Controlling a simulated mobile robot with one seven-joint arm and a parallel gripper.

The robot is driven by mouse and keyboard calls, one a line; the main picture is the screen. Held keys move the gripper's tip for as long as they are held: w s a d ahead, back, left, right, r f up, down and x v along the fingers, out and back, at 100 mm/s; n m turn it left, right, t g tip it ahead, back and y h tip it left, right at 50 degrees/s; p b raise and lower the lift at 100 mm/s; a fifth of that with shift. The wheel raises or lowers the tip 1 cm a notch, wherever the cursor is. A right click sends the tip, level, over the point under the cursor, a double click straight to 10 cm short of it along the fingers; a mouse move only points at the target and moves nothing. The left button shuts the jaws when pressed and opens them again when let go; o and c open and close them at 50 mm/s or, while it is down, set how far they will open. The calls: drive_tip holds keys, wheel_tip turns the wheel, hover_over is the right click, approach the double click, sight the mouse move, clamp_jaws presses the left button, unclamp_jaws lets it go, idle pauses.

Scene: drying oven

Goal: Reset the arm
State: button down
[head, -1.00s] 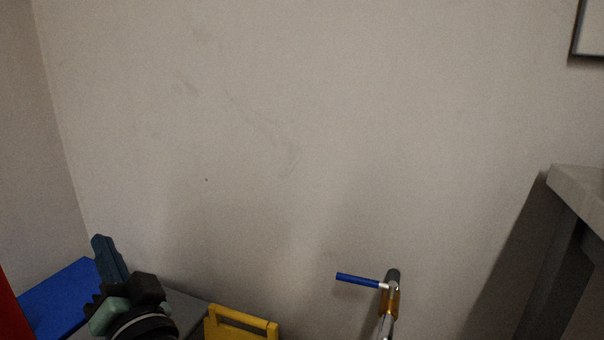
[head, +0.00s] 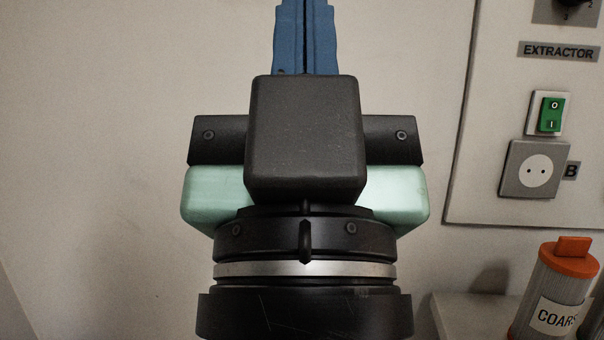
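My gripper (head: 306,30) fills the middle of the head view, seen from behind and pointing up. Its black and pale green body stands in front of the bare wall. Its two blue fingers lie side by side with only a thin dark seam between them, so it looks shut. The fingertips are cut off by the top edge of the picture. No object shows between the fingers.
At right, a wall panel (head: 466,170) carries an "EXTRACTOR" label (head: 558,51), a green switch (head: 551,114) and a grey socket (head: 534,169). Below it, an orange-capped container (head: 554,300) stands by a pale ledge (head: 455,312). The wall at left is bare.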

wheel_tip(320, 180, up, 29)
drive_tip(key=p, duration=2.7)
drive_tip(key=shift+r, duration=0.2)
drive_tip(key=shift+a, duration=0.1)
